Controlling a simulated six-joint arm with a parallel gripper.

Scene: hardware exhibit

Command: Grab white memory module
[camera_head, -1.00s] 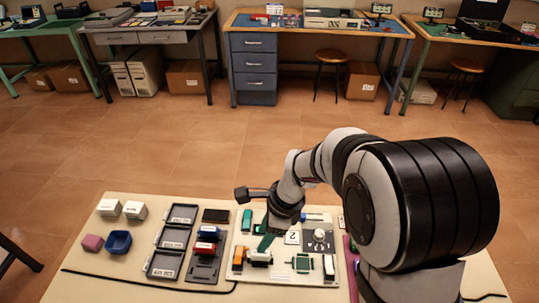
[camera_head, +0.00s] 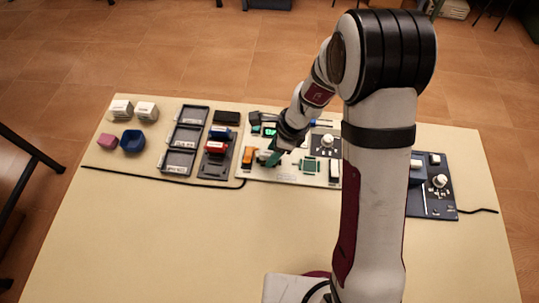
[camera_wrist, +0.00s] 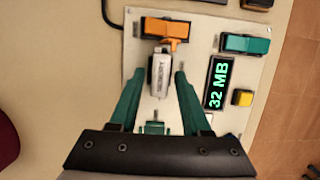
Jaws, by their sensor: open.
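The white memory module (camera_wrist: 159,74) is a small block lettered "MEMORY" along its side, seen in the wrist view on the pale board (camera_wrist: 205,60). Its far end meets an orange part (camera_wrist: 166,28). My gripper (camera_wrist: 159,80) is open, with one green finger on each side of the module's near part. A gap shows on both sides, and I cannot tell the fingers' height above the board. In the head view my gripper (camera_head: 272,159) is over the board's left part, and the module is mostly hidden there.
A lit "32 MB" display (camera_wrist: 218,83), a green block (camera_wrist: 245,44) and a yellow button (camera_wrist: 242,97) are right of the fingers. The near table is clear.

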